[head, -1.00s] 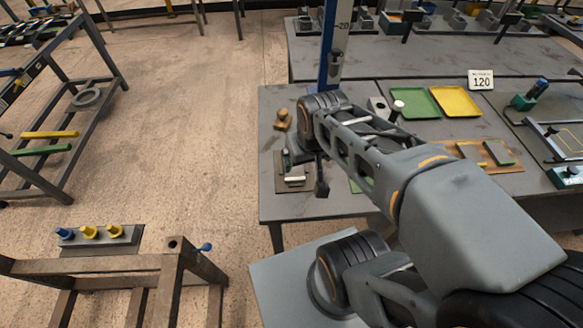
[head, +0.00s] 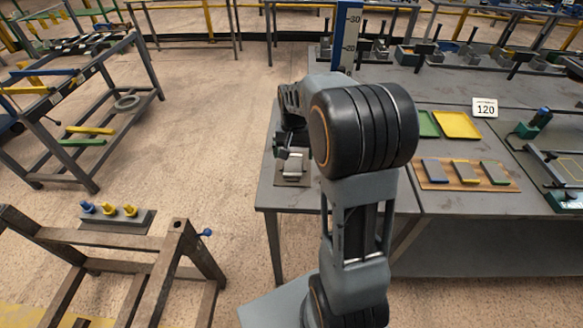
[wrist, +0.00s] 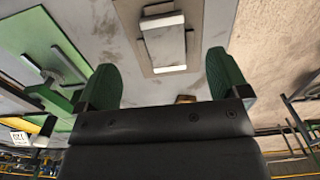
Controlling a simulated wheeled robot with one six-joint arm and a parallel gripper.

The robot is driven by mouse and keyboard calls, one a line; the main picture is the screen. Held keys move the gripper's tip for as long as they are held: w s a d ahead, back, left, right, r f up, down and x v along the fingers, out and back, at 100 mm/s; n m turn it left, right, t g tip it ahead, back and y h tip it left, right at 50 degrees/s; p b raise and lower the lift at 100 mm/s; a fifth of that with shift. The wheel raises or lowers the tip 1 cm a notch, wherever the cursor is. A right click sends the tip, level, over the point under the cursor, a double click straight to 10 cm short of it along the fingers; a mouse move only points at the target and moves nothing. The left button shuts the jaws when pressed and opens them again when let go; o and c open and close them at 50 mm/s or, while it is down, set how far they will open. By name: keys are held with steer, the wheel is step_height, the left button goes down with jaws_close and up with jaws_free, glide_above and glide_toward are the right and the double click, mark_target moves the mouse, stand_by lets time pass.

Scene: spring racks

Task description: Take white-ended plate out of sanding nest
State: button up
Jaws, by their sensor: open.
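The white-ended plate (head: 293,166) lies in the sanding nest (head: 284,180), a flat grey-brown base near the left front of the table. In the head view my gripper (head: 282,146) is close to the far side of the nest, partly hidden by my arm.
Right of my arm lie a wooden board with several plates (head: 465,173), a green tray (head: 427,124) and a yellow tray (head: 457,125). A blue post (head: 346,35) stands behind my arm. A brown stand (head: 160,262) and a rack (head: 85,100) are at the left, with floor between.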

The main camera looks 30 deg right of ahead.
mark_target(292, 172)
step_height(292, 172, down, 2)
steer(key=shift+a+f, duration=0.15)
steer(key=shift+f, duration=0.1)
steer(key=shift+w+f, duration=0.1)
steer(key=shift+f, duration=3.05)
steer(key=shift+c, duration=0.2)
steer(key=c, duration=0.9)
steer(key=shift+w, duration=0.1)
steer(key=shift+c, duration=0.8)
steer(key=shift+r, duration=0.1)
